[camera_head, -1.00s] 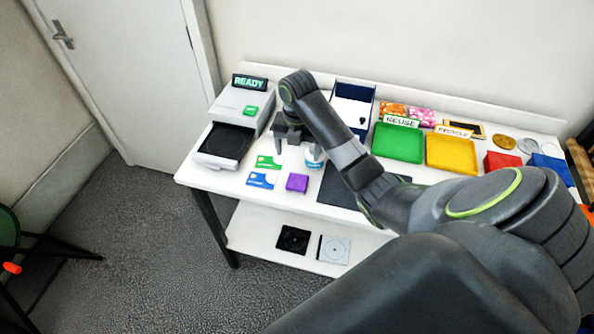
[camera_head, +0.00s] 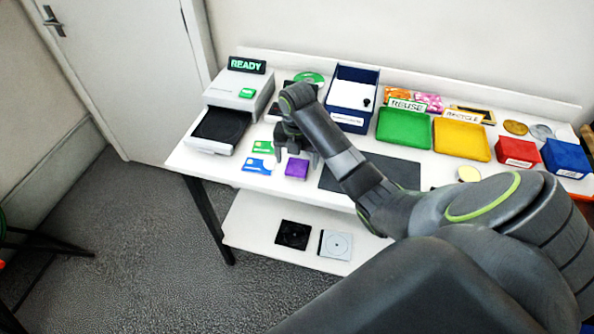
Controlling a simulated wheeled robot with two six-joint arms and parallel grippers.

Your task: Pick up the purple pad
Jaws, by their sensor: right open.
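The purple pad (camera_head: 297,168) lies flat on the white table near its front edge, just right of two small cards. My right gripper (camera_head: 295,154) is open, pointing down just behind and above the pad in the picture. No object shows between its fingers, and I cannot tell its exact height above the table. The pad's front part is clear to see; its back edge is close to the fingers. My left gripper is not in view.
A blue-and-white card (camera_head: 256,166) and a green-and-white card (camera_head: 263,147) lie left of the pad. A dark mat (camera_head: 395,172) lies to its right. The READY machine (camera_head: 238,93) stands behind left. Green (camera_head: 403,130) and yellow (camera_head: 462,140) trays stand further right.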

